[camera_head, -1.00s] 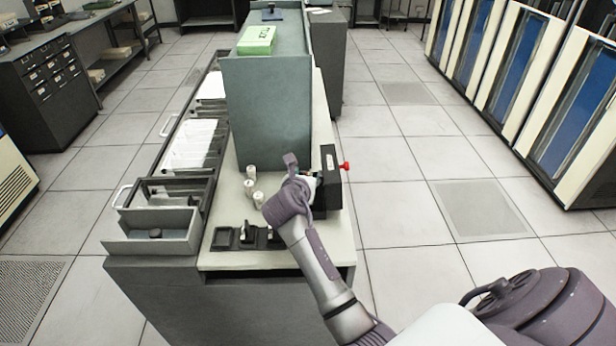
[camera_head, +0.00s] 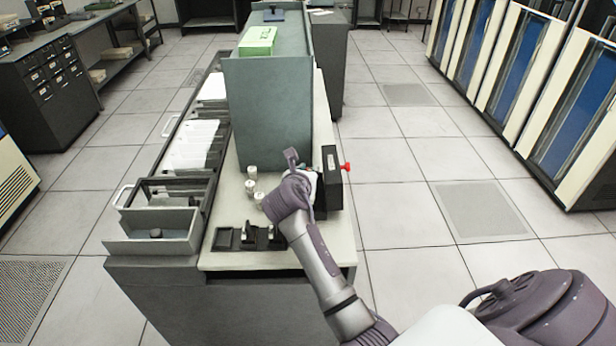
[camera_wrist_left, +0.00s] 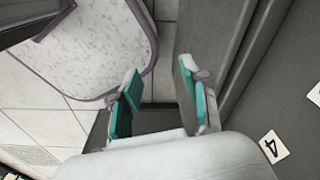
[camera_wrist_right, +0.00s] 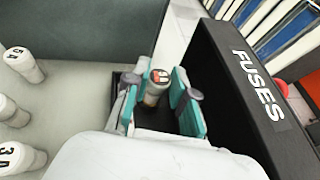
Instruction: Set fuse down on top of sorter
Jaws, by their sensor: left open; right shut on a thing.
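The sorter looks to be the tall grey-green cabinet (camera_head: 268,115) on the worktop, with a flat top. My right gripper (camera_head: 307,178) is beside the black fuse box, in front of the cabinet's near right corner. In the right wrist view, my right gripper (camera_wrist_right: 158,92) is shut on an upright fuse (camera_wrist_right: 155,95) with a pale body and an orange-marked cap. The fuse's lower end is above or in a dark base; I cannot tell which. My left gripper (camera_wrist_left: 160,80) is open and empty in the left wrist view, over a dark surface.
The fuse box (camera_wrist_right: 258,110) reads FUSES and has a red knob (camera_head: 346,166). Several white fuses (camera_head: 252,172) stand left of my right gripper. An open card drawer (camera_head: 165,205) is left.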

